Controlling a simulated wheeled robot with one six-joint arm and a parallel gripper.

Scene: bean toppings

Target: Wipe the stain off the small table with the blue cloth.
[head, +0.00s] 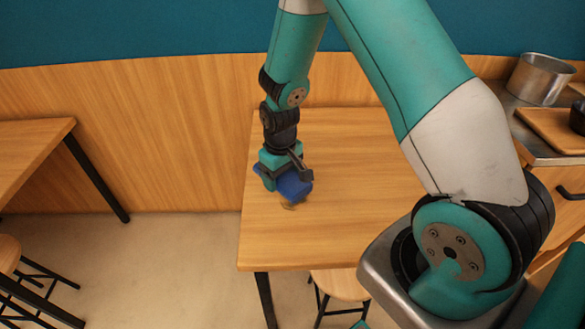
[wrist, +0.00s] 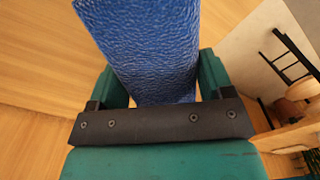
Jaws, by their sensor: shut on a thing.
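My gripper (head: 284,170) points down over the left part of the small wooden table (head: 360,190). It is shut on the blue cloth (head: 293,186), which sits at or just above the tabletop; I cannot tell if it touches. In the wrist view the textured blue cloth (wrist: 145,45) fills the space between the teal fingers and reaches up out of the frame. A small brownish stain (head: 288,206) shows on the table just in front of the cloth in the head view. Part of it may be hidden under the cloth.
A stool (head: 341,285) stands under the table's front edge. Another table (head: 30,150) and a stool (head: 8,252) are at the left. A counter at the right holds a metal pot (head: 540,79) and a wooden board (head: 555,128). The tabletop looks otherwise clear.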

